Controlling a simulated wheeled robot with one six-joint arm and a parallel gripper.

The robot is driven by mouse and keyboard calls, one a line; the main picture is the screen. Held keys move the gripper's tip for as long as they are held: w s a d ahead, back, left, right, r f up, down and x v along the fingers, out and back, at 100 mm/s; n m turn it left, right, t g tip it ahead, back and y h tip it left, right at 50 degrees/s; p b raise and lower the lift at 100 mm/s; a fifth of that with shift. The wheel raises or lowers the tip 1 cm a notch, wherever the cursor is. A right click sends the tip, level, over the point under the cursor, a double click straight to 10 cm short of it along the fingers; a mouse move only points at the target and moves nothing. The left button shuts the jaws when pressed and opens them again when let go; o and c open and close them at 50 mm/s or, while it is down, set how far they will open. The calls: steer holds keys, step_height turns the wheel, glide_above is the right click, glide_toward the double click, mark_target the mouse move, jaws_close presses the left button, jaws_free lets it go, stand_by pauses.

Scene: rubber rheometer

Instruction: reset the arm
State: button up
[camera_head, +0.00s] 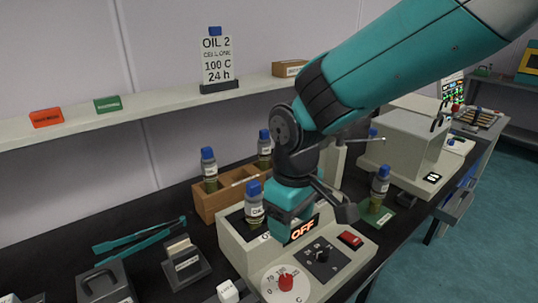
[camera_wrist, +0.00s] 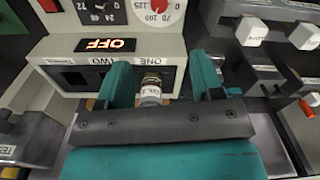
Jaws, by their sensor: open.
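My arm reaches in from the upper right in the head view. My gripper (camera_head: 284,222) is low over the beige machine (camera_head: 236,248) with the OFF display. In the wrist view my gripper (camera_wrist: 162,78) is open, its two teal fingers spread. A labelled vial (camera_wrist: 151,92) shows between the fingers, with visible gaps on both sides. In the head view a blue-capped vial (camera_head: 254,205) stands at the machine's top, just left of my gripper. Its base is hidden, and part of the machine's top is behind my gripper.
A wooden rack (camera_head: 207,205) with blue-capped vials stands behind the machine. Another vial (camera_head: 380,190) stands on a green pad (camera_head: 381,219) to the right. A grey box-shaped instrument (camera_head: 405,150) is farther right. Teal tongs (camera_head: 140,236) lie at the left.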

steer(key=s+d+r+m+y, duration=0.1)
steer(key=s+d+r, duration=0.3)
steer(key=s, duration=0.4)
steer(key=s+d+r+m+y, duration=0.1)
steer(key=s+d+r+y, duration=0.2)
steer(key=s, duration=0.5)
steer(key=shift+d+r, duration=0.4)
steer(key=shift+d, duration=0.3)
